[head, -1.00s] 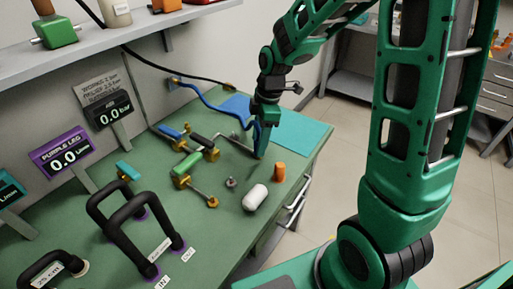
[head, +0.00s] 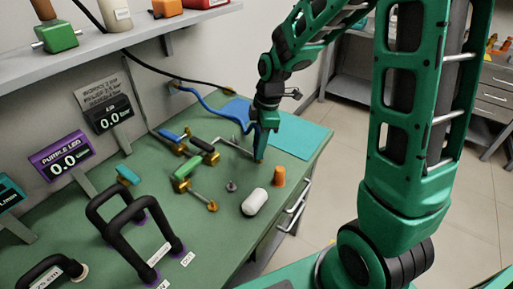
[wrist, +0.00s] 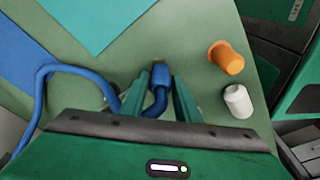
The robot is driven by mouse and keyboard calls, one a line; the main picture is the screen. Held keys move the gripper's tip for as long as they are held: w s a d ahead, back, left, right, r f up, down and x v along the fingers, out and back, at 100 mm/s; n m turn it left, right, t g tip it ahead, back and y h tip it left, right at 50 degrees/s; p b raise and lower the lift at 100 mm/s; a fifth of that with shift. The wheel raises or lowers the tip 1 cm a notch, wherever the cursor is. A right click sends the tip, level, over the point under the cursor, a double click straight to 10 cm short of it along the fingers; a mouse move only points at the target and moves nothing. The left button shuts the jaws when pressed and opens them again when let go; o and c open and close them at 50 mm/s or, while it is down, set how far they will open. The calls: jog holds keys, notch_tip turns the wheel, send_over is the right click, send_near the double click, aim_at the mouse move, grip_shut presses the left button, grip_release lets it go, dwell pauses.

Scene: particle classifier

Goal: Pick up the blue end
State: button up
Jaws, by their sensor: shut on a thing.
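The blue end (wrist: 160,77) is the thick dark blue tip of a blue hose. In the wrist view it sits between the two fingers of my gripper (wrist: 165,92), which are shut on it. The hose (wrist: 52,68) loops away to the left in the wrist view. In the head view it runs from the back wall (head: 205,100) to my gripper (head: 260,152), low over the green bench. There the fingers mostly hide the blue end. I cannot tell whether it touches the bench.
An orange cylinder (head: 279,177) and a white capsule (head: 255,202) stand close to my gripper, near the bench's front edge. Black hose loops (head: 140,240) stand nearer. A teal mat (head: 300,140) lies behind.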

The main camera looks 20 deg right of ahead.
jog(key=shift+w+r, duration=0.1)
jog(key=shift+r, duration=0.4)
notch_tip(320, 180, up, 3)
jog(key=shift+f, duration=0.15)
jog(key=s+a+r, duration=0.6)
jog(key=s+a, duration=0.2)
jog(key=shift+a+r, duration=0.35)
jog(key=shift+r, duration=0.05)
jog(key=shift+r, duration=0.1)
jog(key=shift+r, duration=2.2)
jog(key=shift+r, duration=0.1)
notch_tip(320, 180, up, 3)
jog(key=shift+f, duration=0.1)
